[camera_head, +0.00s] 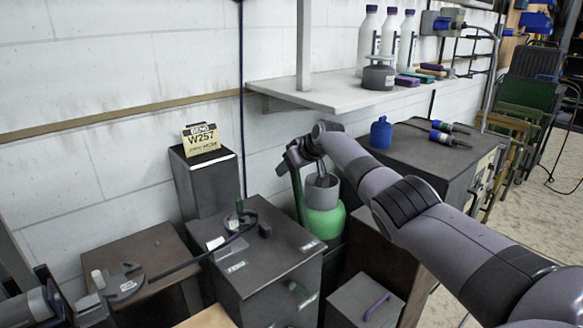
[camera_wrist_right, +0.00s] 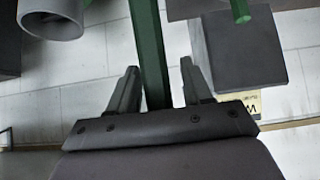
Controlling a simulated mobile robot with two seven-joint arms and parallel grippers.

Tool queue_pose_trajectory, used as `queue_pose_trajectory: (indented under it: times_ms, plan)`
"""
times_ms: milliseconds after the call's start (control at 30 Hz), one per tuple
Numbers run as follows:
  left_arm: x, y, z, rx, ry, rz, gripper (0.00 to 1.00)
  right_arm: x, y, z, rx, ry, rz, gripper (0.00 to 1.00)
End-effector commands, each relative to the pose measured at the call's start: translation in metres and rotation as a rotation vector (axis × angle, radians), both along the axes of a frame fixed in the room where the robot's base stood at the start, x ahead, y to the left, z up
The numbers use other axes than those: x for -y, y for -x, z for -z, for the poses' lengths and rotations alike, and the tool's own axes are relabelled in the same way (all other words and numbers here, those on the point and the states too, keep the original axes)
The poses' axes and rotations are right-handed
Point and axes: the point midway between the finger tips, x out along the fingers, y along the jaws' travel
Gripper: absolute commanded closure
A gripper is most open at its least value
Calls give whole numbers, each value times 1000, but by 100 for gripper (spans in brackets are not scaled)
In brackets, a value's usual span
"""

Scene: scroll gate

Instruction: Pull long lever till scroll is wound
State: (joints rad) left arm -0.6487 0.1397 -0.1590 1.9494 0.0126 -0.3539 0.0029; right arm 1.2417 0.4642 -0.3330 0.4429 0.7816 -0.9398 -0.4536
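A long green lever (camera_head: 298,195) stands beside the green bottle. In the right wrist view the lever (camera_wrist_right: 150,50) runs between the two dark fingers of my right gripper (camera_wrist_right: 158,70). The fingers are apart, with a gap on each side of the lever. In the head view my right gripper (camera_head: 297,155) is at the lever's upper end, below my bent wrist. I cannot make out a scroll for certain.
A dark box (camera_head: 262,255) with a cable on top is to the left. A dark pillar (camera_head: 205,182) bears a yellow W257 card (camera_head: 201,139). A shelf (camera_head: 310,92) juts from the wall above.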

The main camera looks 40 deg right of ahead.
Motion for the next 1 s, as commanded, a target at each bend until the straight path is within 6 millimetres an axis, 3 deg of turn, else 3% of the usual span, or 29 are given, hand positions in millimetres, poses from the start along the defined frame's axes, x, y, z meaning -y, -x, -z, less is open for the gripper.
queue_pose_trajectory:
  times_ms: [467, 1000]
  plan:
    - [0, 0, -2, -1, 0, 0, 57, 1, 4, -2, -4, -2, 1, 51]
    - [0, 0, -6, -1, 0, 1, 57, 3, 31, -29, -3, 1, -1, 51]
